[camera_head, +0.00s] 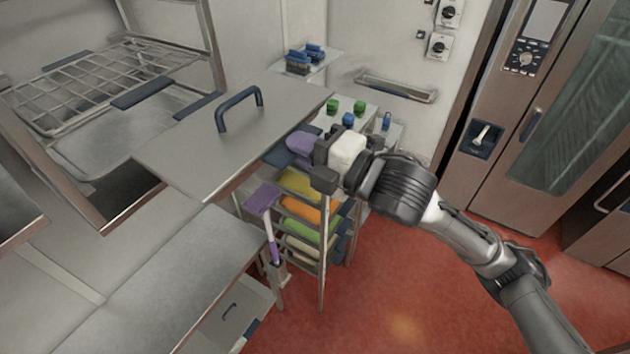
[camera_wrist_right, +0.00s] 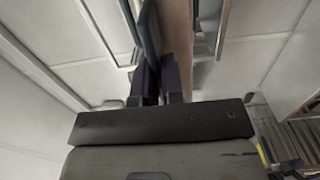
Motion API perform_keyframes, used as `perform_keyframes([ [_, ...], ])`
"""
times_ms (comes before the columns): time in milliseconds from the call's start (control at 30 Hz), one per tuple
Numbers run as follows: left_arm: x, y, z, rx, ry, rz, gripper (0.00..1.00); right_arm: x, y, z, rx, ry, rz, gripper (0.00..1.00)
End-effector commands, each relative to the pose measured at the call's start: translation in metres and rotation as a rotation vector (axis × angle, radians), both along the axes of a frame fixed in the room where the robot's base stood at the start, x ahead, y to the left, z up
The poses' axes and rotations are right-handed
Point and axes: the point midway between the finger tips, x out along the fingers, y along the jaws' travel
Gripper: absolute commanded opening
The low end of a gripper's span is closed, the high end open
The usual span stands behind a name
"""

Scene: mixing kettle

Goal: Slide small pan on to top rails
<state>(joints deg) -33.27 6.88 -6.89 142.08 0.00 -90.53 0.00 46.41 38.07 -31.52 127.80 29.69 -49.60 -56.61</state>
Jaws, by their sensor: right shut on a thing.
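My right gripper (camera_head: 322,164) is shut at the top of the slotted rack (camera_head: 325,250), just right of the flat metal lid. In the right wrist view, the fingers (camera_wrist_right: 160,85) are close together around a thin edge, seen nearly end-on. My left gripper is not in view.
The flat metal lid (camera_head: 190,150) with a blue handle (camera_head: 238,108) lies close left. A wire basket (camera_head: 90,80) is at back left. Red floor (camera_head: 400,290) is open at right.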

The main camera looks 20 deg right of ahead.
Motion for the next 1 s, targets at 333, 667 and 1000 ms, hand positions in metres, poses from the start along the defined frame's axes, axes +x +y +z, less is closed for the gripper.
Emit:
perform_keyframes([
  [333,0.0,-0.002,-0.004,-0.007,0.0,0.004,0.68,-0.022,0.022,0.099,0.007,-0.023,0.032,0.0],
  [667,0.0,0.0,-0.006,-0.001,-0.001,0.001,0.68,-0.044,0.032,0.146,0.011,-0.021,0.035,0.0],
  [1000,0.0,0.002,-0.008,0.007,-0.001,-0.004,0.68,-0.045,0.038,0.156,0.012,-0.017,0.032,0.0],
])
